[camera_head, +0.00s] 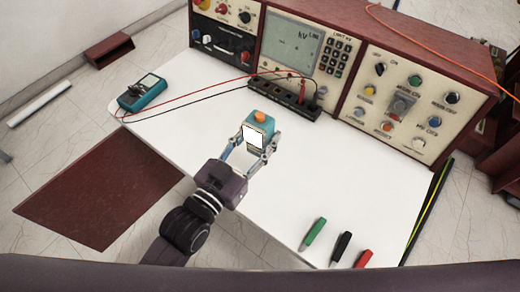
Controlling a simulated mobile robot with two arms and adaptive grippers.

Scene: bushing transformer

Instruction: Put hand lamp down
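The hand lamp (266,122) is a small teal block with an orange knob on top and a bright white face. It is near the middle of the white table, in front of the control console. My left gripper (253,143) comes in from the lower left, with a finger on each side of the lamp, and appears shut on it. The lamp looks upright. I cannot tell whether its base touches the tabletop. My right gripper is not in view.
The white table (200,85) has free room left and right of the lamp. A teal multimeter (142,93) with red and black leads lies at the left. The console (408,95) bounds the back.

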